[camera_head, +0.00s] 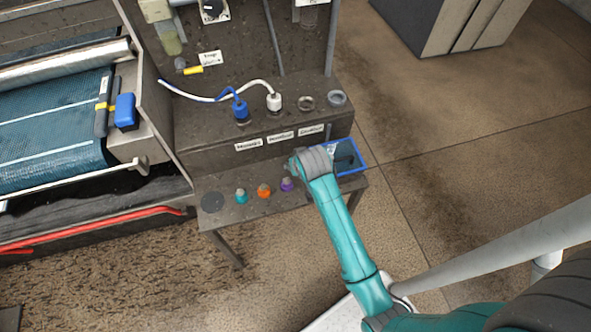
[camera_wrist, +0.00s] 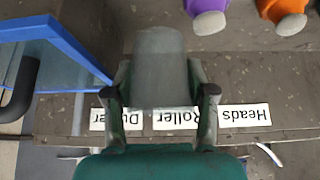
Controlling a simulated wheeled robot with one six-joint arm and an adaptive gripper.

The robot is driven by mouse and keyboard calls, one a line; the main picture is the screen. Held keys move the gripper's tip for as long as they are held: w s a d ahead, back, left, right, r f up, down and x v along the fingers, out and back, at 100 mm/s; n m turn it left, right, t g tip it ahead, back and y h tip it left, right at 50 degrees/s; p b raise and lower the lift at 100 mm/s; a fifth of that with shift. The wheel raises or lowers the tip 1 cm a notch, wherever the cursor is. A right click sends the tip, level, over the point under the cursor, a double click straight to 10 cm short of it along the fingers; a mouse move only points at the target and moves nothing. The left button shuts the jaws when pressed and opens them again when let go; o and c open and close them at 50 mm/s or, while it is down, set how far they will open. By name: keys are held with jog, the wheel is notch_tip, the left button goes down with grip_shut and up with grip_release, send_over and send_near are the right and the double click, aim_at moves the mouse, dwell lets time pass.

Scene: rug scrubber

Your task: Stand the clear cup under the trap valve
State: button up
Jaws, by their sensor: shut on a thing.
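In the wrist view my gripper (camera_wrist: 160,96) is shut on a greyish, translucent cup (camera_wrist: 159,52), with one finger on each side. The cup is above the lower shelf front, which bears the labels. In the head view my arm hides the gripper and the cup, close to the blue tray. The trap valve (camera_head: 193,70), with a yellow handle, is on the upright panel at the upper left, below a small trap bowl (camera_head: 171,40). A white tag hangs beside it. The held cup is well to the right of the valve and lower.
A blue tray (camera_head: 363,167) lies right of my gripper. Teal (camera_head: 241,196), orange (camera_head: 264,191) and purple (camera_head: 287,185) bottles stand left of it on the lower shelf. A dark round disc (camera_head: 212,202) lies at the shelf's left. Blue and white hose plugs occupy the raised ledge (camera_head: 200,149).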

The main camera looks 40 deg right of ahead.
jog(key=shift+f, duration=2.1)
jog(key=shift+f, duration=0.1)
jog(key=o, duration=0.8)
jog(key=shift+c, duration=0.2)
jog(key=v, duration=1.2)
jog(key=shift+s, duration=0.15)
